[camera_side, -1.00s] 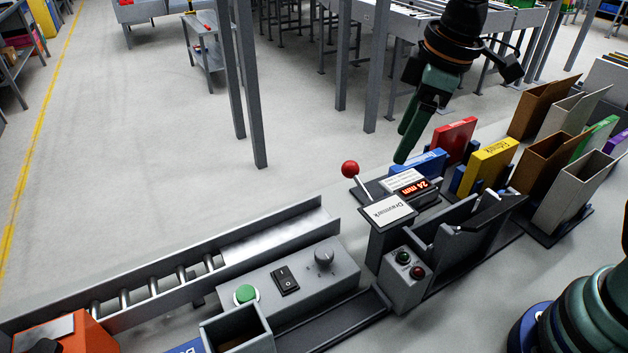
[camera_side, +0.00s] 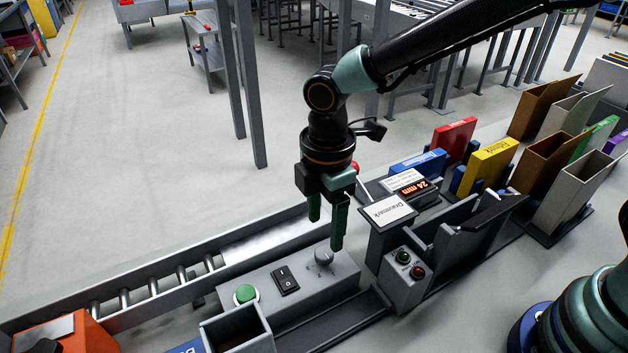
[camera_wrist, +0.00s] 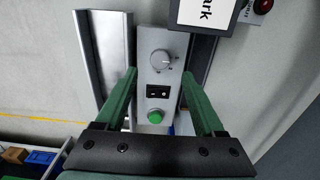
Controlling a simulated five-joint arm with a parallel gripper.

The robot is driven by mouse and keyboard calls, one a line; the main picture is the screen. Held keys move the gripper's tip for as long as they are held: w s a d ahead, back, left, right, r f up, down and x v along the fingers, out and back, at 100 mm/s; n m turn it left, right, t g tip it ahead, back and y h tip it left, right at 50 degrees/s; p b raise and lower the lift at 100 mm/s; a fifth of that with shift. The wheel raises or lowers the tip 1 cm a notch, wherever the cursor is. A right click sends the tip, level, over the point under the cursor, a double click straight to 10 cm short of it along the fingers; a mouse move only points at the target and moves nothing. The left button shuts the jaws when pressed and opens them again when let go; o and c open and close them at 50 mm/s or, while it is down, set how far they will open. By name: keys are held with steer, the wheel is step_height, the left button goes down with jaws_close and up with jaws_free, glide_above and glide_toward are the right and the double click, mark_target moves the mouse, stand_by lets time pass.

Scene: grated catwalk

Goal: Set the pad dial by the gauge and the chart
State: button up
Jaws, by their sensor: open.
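The pad dial, a round grey knob (camera_side: 324,254), sits on the right end of a grey control box (camera_side: 345,272). It also shows in the wrist view (camera_wrist: 160,60), with small marks around it. My gripper (camera_side: 327,235) is open and empty, pointing down above the box close to the dial. In the wrist view my gripper (camera_wrist: 158,98) has its fingers apart on either side of the box, with the dial beyond the tips. The gauge (camera_side: 411,188) shows "24 mm" in red. A white card (camera_side: 388,211) reads "Drawmark"; a white chart card (camera_side: 397,178) has text too small to read.
On the box are a black rocker switch (camera_side: 285,280) and a green button (camera_side: 246,294). A roller conveyor (camera_side: 180,275) runs behind it. A red ball lever, partly hidden by my gripper, stands nearby. A box with two lamps (camera_side: 405,280) and coloured books (camera_side: 487,165) are to the right.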

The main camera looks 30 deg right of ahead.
mark_target(324, 253)
step_height(324, 253, down, 6)
steer(key=shift+r, duration=0.1)
stand_by(0.4)
jaws_close()
steer(key=shift+m, duration=0.3)
steer(key=m, duration=0.3)
steer(key=shift+m, duration=2.6)
